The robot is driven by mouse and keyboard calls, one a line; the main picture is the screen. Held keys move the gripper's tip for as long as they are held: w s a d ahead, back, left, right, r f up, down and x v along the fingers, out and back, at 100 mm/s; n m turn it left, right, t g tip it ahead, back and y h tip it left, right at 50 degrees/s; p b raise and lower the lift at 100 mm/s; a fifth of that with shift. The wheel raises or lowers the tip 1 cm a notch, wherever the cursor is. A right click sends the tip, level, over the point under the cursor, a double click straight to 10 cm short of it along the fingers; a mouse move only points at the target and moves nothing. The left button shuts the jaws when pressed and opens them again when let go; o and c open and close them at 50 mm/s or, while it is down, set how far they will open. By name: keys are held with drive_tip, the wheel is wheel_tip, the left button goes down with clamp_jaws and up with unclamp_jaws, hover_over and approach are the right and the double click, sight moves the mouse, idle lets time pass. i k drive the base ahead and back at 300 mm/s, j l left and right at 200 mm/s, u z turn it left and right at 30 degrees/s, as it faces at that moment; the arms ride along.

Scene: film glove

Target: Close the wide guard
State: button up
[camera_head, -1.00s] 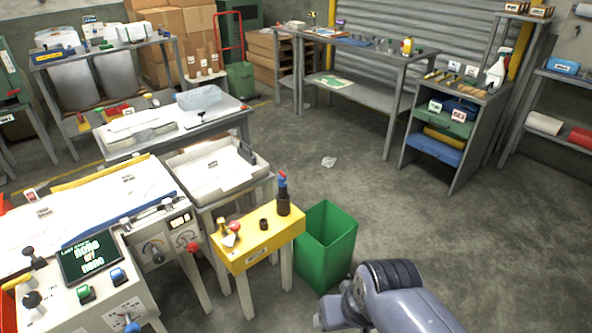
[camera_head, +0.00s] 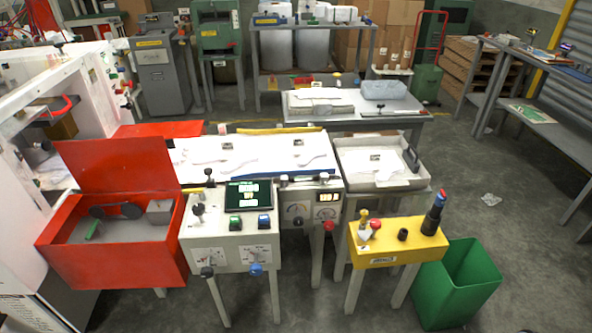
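A red box-shaped housing (camera_head: 115,262) stands at the left of the head view. Its broad red lid (camera_head: 118,168) stands raised at the back, so the box is open at the top. Inside show dark round parts, a green piece (camera_head: 92,229) and a grey block (camera_head: 160,210). A second, flat red panel (camera_head: 165,129) lies behind the lid. No label naming the wide guard is readable; the red lid is the broad cover I see standing open. My gripper is not in view.
A control console (camera_head: 225,258) with knobs and a screen stands just right of the red housing. A white machine (camera_head: 40,110) is at the left. A yellow stand (camera_head: 398,240) and green bin (camera_head: 460,285) are at the right.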

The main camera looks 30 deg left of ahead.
sight(147, 160)
drive_tip(key=u, duration=2.3)
